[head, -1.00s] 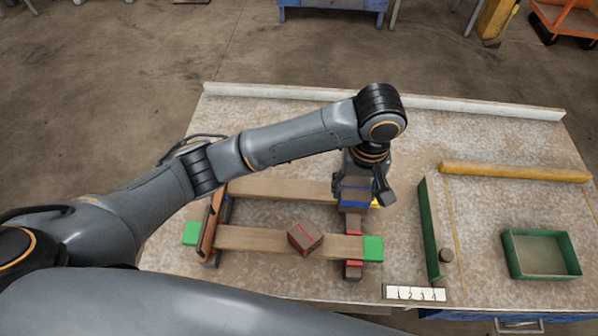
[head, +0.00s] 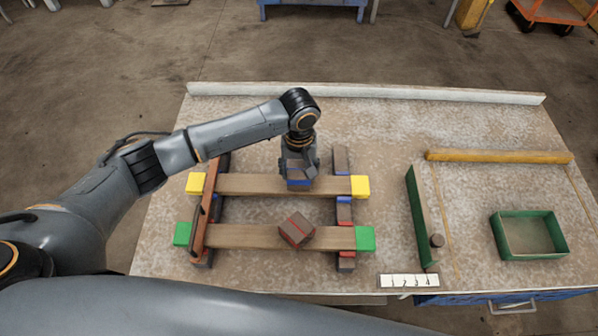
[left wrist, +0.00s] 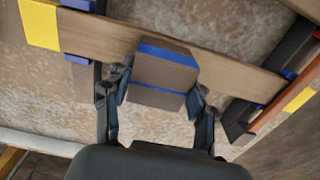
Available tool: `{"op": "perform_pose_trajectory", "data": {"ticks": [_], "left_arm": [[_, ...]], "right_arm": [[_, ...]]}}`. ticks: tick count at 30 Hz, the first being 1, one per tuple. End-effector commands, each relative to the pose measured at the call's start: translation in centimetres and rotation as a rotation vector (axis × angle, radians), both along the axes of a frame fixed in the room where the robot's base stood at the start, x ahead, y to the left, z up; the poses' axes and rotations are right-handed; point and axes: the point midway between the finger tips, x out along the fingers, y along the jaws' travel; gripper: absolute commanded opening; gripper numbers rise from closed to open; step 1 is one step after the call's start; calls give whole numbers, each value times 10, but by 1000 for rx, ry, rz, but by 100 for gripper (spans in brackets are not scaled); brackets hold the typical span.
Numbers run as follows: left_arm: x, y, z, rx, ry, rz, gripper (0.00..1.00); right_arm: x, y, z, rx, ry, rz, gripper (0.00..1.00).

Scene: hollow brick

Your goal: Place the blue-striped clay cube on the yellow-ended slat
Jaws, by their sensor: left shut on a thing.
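The blue-striped clay cube (left wrist: 161,75) is between the fingers of my left gripper (left wrist: 158,95), which is shut on it. In the head view the cube (head: 298,180) shows just under the left gripper (head: 299,172), over the middle of the yellow-ended slat (head: 250,185). I cannot tell whether the cube touches the slat. The slat also shows in the left wrist view (left wrist: 225,75), running behind the cube, with a yellow end (left wrist: 40,24) at upper left. My right gripper is not in view.
A red-striped cube (head: 297,230) sits on the green-ended slat (head: 250,237) in front. Both slats lie across dark supports with coloured bands. A brown bar (head: 207,205) crosses their left part. At right are a green wall (head: 421,220), a green tray (head: 530,258) and a yellow rod (head: 500,157).

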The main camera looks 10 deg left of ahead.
Motion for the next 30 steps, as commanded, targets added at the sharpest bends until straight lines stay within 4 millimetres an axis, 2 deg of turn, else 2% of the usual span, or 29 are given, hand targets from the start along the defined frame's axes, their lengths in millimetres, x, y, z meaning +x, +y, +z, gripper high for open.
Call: {"op": "perform_pose_trajectory", "data": {"ticks": [3,14,15,18,27,30], "left_arm": [[0,0,-10,-1,-2,1,24],[0,-1,-13,-2,-1,1,24],[0,-1,-13,-2,-1,0,62],[0,0,-13,-1,-2,0,79],[0,0,-13,-1,-2,0,79],[1,0,-7,0,-4,0,79]], "right_arm": [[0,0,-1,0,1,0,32],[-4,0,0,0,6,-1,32],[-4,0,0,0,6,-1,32],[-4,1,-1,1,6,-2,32],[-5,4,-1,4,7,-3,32],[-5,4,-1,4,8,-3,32]]}}
